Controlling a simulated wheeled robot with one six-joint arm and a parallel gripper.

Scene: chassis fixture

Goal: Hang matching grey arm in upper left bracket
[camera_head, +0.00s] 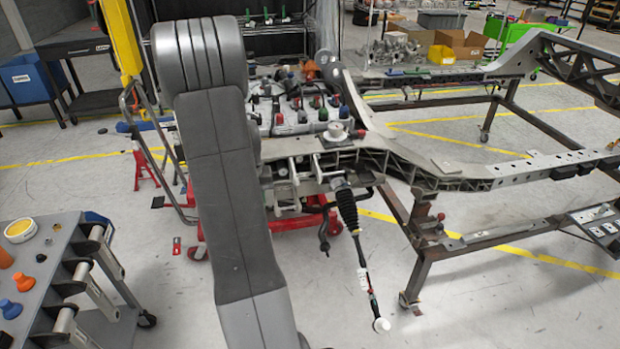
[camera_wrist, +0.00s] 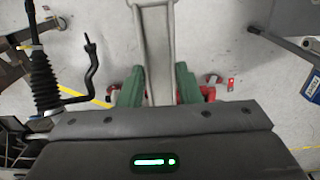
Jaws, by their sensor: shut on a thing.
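My gripper (camera_wrist: 160,88) shows in the wrist view, with its two green fingers shut on a grey arm (camera_wrist: 158,45). The grey arm runs between the fingers toward the top of the picture, with a forked or framed upper part. Its far end is cut off by the picture edge. In the head view, my own arm link fills the left middle and hides the gripper and the held arm. Pale bracket-like plates (camera_head: 284,178) show on the near end of the chassis (camera_head: 430,178), right of my arm. I cannot tell which one is the upper left bracket.
A rod with a black ribbed boot (camera_head: 347,208) hangs from the chassis; it also shows in the wrist view (camera_wrist: 43,78), near a black curved bar (camera_wrist: 92,68). A parts cart (camera_head: 52,262) stands at the left. A red stand (camera_head: 290,222) is under the chassis. Floor is clear in front.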

